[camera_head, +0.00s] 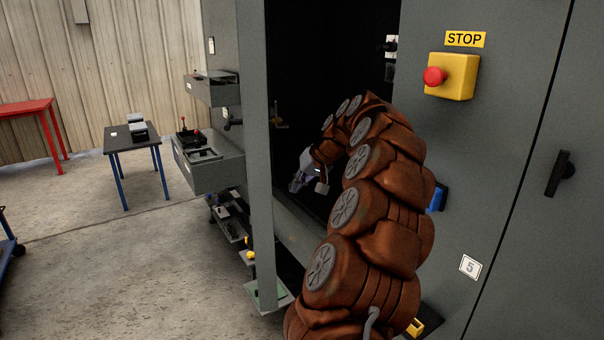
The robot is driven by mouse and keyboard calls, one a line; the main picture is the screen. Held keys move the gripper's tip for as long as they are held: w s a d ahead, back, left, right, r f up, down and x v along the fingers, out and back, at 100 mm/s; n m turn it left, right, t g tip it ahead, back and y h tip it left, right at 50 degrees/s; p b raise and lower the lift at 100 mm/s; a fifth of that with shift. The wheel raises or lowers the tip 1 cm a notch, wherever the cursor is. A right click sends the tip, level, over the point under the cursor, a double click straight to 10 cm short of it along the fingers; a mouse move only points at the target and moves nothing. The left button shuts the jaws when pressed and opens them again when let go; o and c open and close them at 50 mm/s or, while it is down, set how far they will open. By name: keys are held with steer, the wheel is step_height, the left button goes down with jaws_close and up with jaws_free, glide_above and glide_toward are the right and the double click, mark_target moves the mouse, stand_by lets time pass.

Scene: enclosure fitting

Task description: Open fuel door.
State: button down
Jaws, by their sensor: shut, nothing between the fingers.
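My gripper (299,183) is small in the camera_head view, at the end of my rust-brown arm, inside the dark opening of a grey enclosure (330,50). Its fingers are shut and empty. It is partly in shadow, so whether it touches anything there is not clear. I cannot pick out a fuel door for certain. My arm covers the right part of the opening, and the inside is too dark to make out.
A grey upright post (256,150) stands left of the gripper. Grey drawer-like boxes (215,170) stick out beyond it. A yellow stop box (453,77) with a red button is on the right panel. A black table (117,141) stands far left, with open floor before it.

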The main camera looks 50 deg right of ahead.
steer(key=w+a+f+p, duration=0.2)
steer(key=w+a, duration=0.1)
steer(key=w, duration=0.2)
steer(key=shift+f, duration=0.35)
steer(key=shift+w+a, duration=0.1)
steer(key=shift+a, duration=0.1)
